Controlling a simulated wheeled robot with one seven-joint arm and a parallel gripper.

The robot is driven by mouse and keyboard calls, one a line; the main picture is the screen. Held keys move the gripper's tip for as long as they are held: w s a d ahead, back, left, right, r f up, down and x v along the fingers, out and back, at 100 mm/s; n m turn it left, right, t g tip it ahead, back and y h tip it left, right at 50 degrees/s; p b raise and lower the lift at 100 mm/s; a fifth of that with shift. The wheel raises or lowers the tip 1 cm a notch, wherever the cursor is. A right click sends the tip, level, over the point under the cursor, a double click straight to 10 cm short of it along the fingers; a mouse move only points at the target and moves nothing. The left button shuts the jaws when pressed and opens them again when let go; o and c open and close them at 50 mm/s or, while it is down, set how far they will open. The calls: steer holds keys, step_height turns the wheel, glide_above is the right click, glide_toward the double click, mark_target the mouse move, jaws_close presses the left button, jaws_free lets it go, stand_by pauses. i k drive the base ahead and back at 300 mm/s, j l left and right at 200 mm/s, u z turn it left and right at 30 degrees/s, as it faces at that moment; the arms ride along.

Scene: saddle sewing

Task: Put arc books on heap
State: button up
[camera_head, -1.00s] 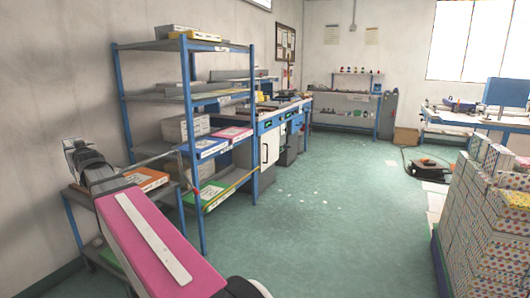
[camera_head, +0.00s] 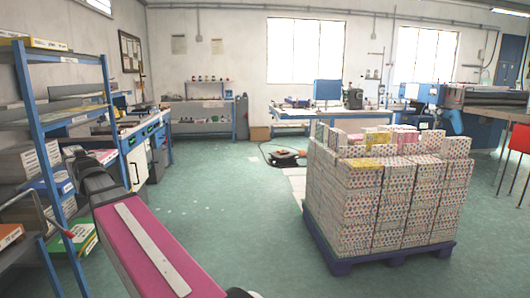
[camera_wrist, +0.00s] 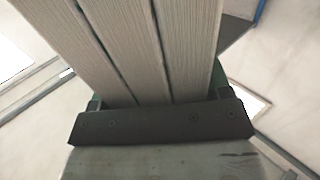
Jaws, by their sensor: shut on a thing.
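In the wrist view several arc books (camera_wrist: 150,50) stand side by side with their pale page edges towards the camera. My gripper (camera_wrist: 160,120) is shut on them, its dark bar across their near end. Their covers are mostly hidden. In the head view the heap (camera_head: 385,200) is a large block of books with dotted spines on a blue pallet (camera_head: 395,258), right of centre. Its top is uneven, with a few yellow books showing. My arm is at the lower left, well apart from the heap; the gripper and held books are not clear there.
A blue-framed shelf rack (camera_head: 75,115) stands close at the left, beside my arm. A workbench (camera_head: 140,135) runs behind it. Open green floor (camera_head: 220,225) lies between my arm and the pallet. A red chair (camera_head: 520,140) stands at the far right.

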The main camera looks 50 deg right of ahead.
mark_target(409, 160)
steer(key=l+z, duration=0.1)
steer(key=z, duration=0.3)
steer(key=l+z, duration=0.15)
steer(key=z, duration=0.2)
steer(key=i+z, duration=0.1)
steer(key=z, duration=0.3)
steer(key=i+l+z, duration=0.1)
steer(key=z, duration=0.3)
steer(key=i+l+z, duration=0.15)
steer(key=z, duration=0.2)
steer(key=i+l+z, duration=0.15)
steer(key=z, duration=0.25)
steer(key=i+l+z, duration=0.1)
steer(key=i+z, duration=0.35)
steer(key=i+j+z, duration=0.1)
steer(key=i+z, duration=0.3)
steer(key=i, duration=0.15)
steer(key=i+j, duration=0.2)
steer(key=i, duration=0.35)
